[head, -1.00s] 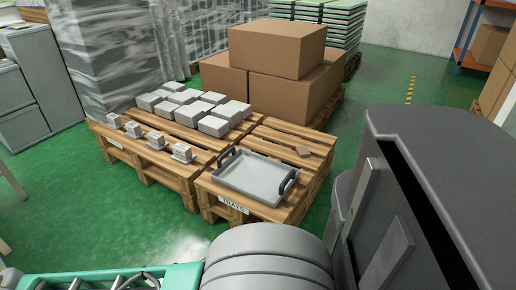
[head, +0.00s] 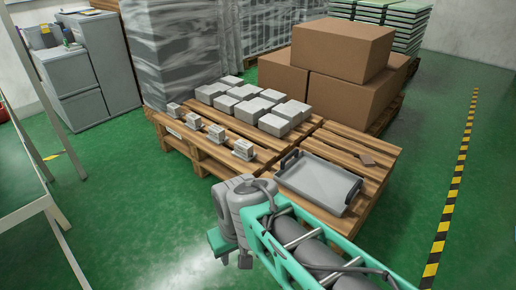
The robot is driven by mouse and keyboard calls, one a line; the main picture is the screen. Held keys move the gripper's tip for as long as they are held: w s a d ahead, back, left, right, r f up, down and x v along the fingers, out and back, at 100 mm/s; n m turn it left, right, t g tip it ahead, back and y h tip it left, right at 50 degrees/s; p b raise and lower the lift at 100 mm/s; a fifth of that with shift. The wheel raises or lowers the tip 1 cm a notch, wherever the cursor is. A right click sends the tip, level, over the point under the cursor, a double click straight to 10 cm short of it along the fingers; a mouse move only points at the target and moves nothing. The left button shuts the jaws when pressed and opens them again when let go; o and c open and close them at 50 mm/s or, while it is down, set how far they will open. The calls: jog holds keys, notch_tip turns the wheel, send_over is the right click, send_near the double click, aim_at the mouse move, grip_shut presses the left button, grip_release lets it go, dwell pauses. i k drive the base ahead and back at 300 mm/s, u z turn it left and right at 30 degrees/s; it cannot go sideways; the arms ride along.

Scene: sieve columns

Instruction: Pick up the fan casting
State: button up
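No piece is clearly marked as the fan casting. Several small grey finned pieces stand in a row along the front edge of the left pallet; the nearest small grey piece (head: 243,150) sits at its right end. Several larger pale grey blocks (head: 272,124) sit behind them.
Cardboard boxes (head: 340,50) are stacked behind. Grey cabinets (head: 88,70) stand at left, near a metal frame (head: 25,212). Green floor is clear in front.

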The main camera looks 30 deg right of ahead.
aim_at(243, 150)
jog(key=i, duration=1.6)
